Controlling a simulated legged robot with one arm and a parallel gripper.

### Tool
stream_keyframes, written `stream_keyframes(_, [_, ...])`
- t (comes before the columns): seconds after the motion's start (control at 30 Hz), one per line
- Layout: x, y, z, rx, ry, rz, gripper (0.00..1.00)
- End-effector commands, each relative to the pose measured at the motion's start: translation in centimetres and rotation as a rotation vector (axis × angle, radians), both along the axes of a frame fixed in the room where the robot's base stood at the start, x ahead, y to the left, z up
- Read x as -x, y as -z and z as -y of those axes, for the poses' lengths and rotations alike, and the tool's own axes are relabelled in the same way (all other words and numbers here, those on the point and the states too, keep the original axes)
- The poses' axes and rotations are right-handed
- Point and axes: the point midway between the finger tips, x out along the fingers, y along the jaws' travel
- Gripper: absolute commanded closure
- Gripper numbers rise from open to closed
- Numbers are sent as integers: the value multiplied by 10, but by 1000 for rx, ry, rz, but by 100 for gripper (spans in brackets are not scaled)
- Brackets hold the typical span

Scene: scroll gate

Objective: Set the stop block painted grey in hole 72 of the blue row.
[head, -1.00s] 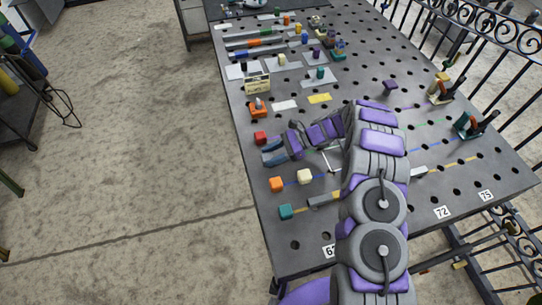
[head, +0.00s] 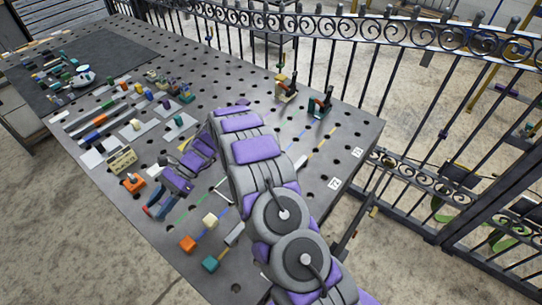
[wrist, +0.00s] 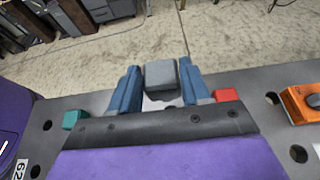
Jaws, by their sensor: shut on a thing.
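In the wrist view, my gripper (wrist: 160,82) has its two blue fingers shut on a grey block (wrist: 161,74), which sits upright between the fingertips. In the head view my gripper (head: 159,203) is low near the table's near left edge, and the block in it cannot be made out. A tag reading 72 (head: 335,184) lies near the table's right edge. The blue-row hole in line with it cannot be singled out.
Orange (head: 187,244), cream (head: 210,220) and teal (head: 210,264) blocks stand near the front edge. A red block (wrist: 226,95) is beside my right finger in the wrist view. Two clamps (head: 319,103) stand at the far edge. An iron fence (head: 400,100) runs behind.

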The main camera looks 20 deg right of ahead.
Motion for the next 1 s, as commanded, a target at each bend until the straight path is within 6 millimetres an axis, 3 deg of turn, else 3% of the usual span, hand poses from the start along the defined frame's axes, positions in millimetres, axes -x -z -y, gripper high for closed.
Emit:
stream_keyframes(0.57, [-7,-2,1,-1,31,2,95])
stream_keyframes(0.77, [-54,-16,13,-4,245,2,95])
stream_keyframes(1.0, [-131,-60,52,-10,669,0,95])
